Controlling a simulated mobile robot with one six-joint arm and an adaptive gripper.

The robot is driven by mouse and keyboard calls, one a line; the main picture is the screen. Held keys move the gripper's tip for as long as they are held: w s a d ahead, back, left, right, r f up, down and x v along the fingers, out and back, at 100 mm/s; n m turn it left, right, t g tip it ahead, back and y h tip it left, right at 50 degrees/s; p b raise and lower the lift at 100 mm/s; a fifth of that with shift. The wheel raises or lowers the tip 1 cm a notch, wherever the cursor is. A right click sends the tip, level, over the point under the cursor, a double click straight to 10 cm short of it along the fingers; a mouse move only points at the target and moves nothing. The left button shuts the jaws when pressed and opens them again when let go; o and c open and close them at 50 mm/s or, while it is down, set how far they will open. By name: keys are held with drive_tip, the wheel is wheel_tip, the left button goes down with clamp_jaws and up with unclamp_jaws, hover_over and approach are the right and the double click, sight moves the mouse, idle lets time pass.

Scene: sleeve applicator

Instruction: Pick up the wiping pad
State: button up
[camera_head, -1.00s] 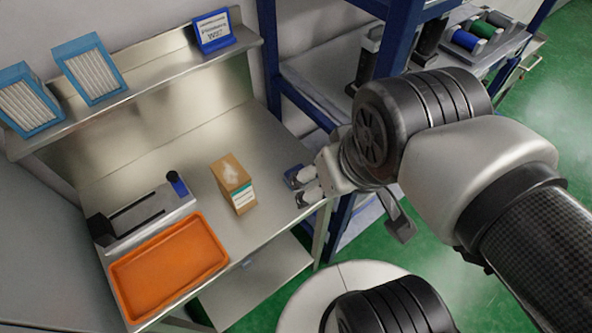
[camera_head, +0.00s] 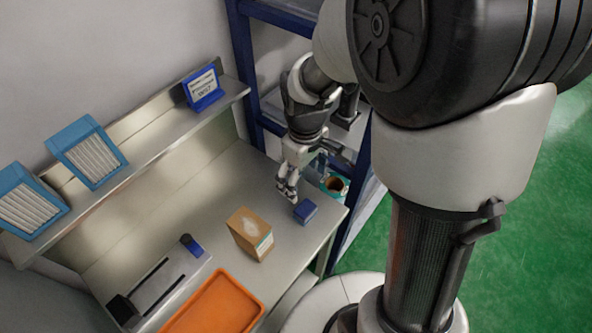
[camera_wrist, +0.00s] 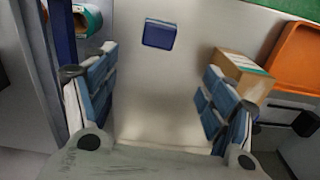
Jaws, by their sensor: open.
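The wiping pad looks to be the small dark blue block (camera_head: 305,211) lying on the metal table (camera_head: 318,228) near its right end. It also shows in the wrist view (camera_wrist: 159,34), near the top and roughly midway between the finger lines. My gripper (camera_head: 287,190) is above the table, just left of and behind the pad in the head view. In the wrist view my gripper (camera_wrist: 160,70) has its blue-padded fingers wide apart with nothing between them. The pad lies beyond the fingertips, apart from them.
A cardboard box (camera_head: 250,234) stands left of the pad and beside the right finger in the wrist view (camera_wrist: 242,76). An orange tray (camera_head: 222,303) and a grey device (camera_head: 160,285) are farther left. A teal-ringed container (camera_head: 336,185) sits on the blue-framed rack.

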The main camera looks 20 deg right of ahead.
sight(304, 207)
wheel_tip(304, 207, down, 10)
drive_tip(key=b, duration=0.2)
drive_tip(key=shift+f+b, duration=0.15)
drive_tip(key=shift+b, duration=0.2)
drive_tip(key=f+b, duration=0.2)
drive_tip(key=f, duration=0.3)
drive_tip(key=shift+d+f, duration=0.15)
drive_tip(key=shift+d, duration=0.05)
drive_tip(key=shift+c, duration=0.4)
drive_tip(key=c, duration=1.1)
